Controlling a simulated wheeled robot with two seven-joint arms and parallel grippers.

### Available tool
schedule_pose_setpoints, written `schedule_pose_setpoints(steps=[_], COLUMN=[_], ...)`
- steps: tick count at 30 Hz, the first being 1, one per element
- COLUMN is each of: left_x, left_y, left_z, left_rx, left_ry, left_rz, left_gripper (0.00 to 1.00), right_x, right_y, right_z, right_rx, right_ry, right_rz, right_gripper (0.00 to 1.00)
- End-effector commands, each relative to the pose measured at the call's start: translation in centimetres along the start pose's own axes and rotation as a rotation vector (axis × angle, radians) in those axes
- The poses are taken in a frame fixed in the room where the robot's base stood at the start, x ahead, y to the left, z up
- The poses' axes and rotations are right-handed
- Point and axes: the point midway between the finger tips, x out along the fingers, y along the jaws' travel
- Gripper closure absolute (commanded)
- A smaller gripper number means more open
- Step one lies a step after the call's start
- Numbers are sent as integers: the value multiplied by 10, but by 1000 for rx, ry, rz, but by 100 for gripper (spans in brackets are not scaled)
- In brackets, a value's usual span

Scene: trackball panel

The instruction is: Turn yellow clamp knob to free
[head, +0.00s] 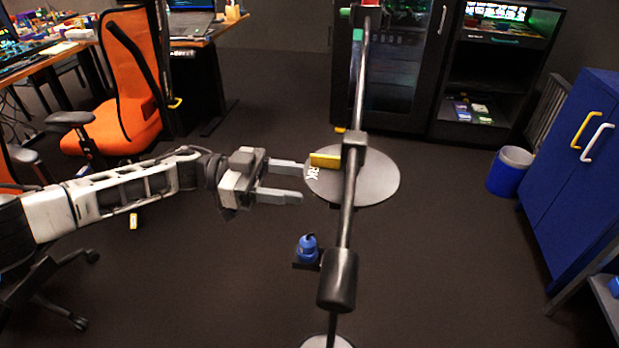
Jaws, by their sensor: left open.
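The yellow clamp knob (325,160) is a short flat bar at the left side of a grey clamp block (355,139) on a slanting metal rod (349,200). My left gripper (301,183) comes in from the left with its jaws apart and empty. Its upper fingertip is close to the left end of the knob; I cannot tell whether they touch. Its lower finger lies below the knob, near the rim of a round grey disc (378,180). White lettering, partly "RK", shows on the disc beside the knob. My right gripper is not in view.
The rod ends in a dark cylindrical grip (337,280) at the near end. A blue object (307,247) stands lower, left of the rod. An orange chair (130,110) is at the left, a blue cabinet (575,170) and bin (509,172) at the right. Open floor lies between.

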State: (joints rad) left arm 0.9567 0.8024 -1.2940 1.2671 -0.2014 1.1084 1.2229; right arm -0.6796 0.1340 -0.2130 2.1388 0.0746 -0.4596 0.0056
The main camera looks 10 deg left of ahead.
Motion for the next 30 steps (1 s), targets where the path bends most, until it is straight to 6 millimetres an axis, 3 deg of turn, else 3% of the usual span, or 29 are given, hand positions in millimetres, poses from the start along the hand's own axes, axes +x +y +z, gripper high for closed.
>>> schedule_pose_setpoints(steps=[3,7,18,23,30], left_x=[20,31,35,35,35], left_y=[1,0,0,0,0], left_z=[-1,-1,0,0,0], left_rx=[0,0,1,0,10], left_ry=[1,1,0,0,0], left_rz=[3,1,0,0,0], left_gripper=[48,48,48,92,93], right_x=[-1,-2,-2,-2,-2], right_y=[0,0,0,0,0], right_z=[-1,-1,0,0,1], right_rx=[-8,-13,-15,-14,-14], right_ry=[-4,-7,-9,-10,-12], right_rz=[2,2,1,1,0], right_gripper=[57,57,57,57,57])
